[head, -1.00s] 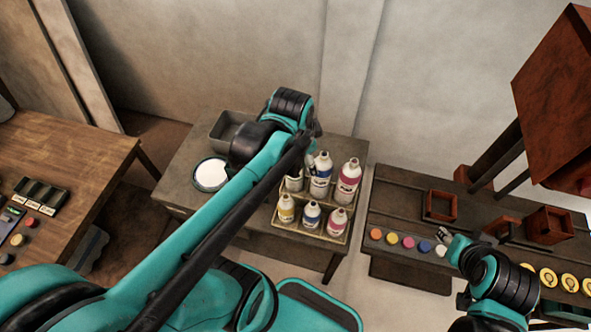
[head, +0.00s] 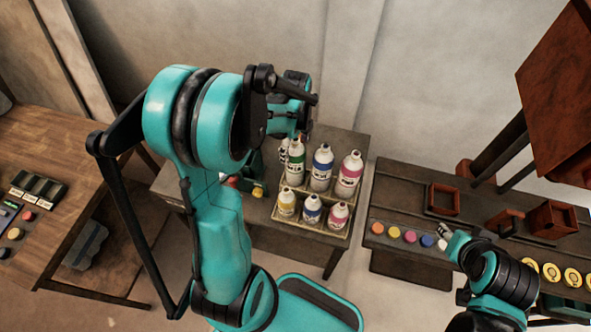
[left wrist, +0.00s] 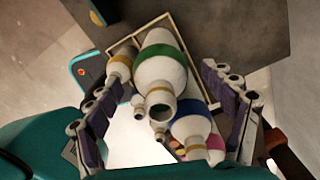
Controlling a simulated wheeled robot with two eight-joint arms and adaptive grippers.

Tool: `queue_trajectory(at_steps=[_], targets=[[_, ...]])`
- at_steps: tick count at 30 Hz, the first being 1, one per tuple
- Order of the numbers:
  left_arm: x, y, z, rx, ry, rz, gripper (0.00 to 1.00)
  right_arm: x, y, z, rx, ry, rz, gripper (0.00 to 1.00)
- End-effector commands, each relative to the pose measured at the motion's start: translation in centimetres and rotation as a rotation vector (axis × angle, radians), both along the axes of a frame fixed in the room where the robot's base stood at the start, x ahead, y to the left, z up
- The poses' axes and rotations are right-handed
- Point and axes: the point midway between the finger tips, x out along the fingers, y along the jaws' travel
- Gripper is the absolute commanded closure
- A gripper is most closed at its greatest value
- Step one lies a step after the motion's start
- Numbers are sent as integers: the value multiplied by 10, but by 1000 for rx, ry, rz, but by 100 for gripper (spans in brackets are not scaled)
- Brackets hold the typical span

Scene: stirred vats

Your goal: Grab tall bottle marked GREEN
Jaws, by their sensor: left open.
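The tall white bottle with a green band (head: 295,166) stands upright at the left of the rear row in a rack (head: 346,236). In the left wrist view the green-banded bottle (left wrist: 161,66) shows with its mouth facing the camera, between the spread fingers. My left gripper (left wrist: 160,108) is open, with a finger on either side of this bottle and no clear contact. In the head view my left wrist partly covers the space above the bottle. My right gripper (head: 443,236) hangs over the right bench; its jaws are too small to read.
A tall blue bottle (head: 321,170) and a tall pink bottle (head: 348,176) stand close to the right. Short yellow (head: 286,205), blue (head: 311,212) and pink (head: 337,217) bottles fill the front row. A wall is behind the table.

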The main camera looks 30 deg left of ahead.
Motion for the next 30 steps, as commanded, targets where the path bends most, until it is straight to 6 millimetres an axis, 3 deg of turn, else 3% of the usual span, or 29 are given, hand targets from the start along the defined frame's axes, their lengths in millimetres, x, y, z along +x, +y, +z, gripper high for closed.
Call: queue_trajectory(at_steps=[4, 12, 14, 22, 30], targets=[[0, 0, -20, 0, 0, 0, 18, 0, 0, -7, 0, 0, 0, 60], [0, 0, -22, 0, -1, 1, 18, 0, 0, -7, 0, 0, 0, 60], [0, 0, -22, 0, -1, 1, 31, 0, 0, -7, 0, 0, 0, 60], [0, 0, -22, 0, -1, 1, 100, 0, 0, -7, 0, 0, 0, 60], [0, 0, -19, 0, -1, 1, 100, 0, 0, -6, 0, 0, 0, 60]])
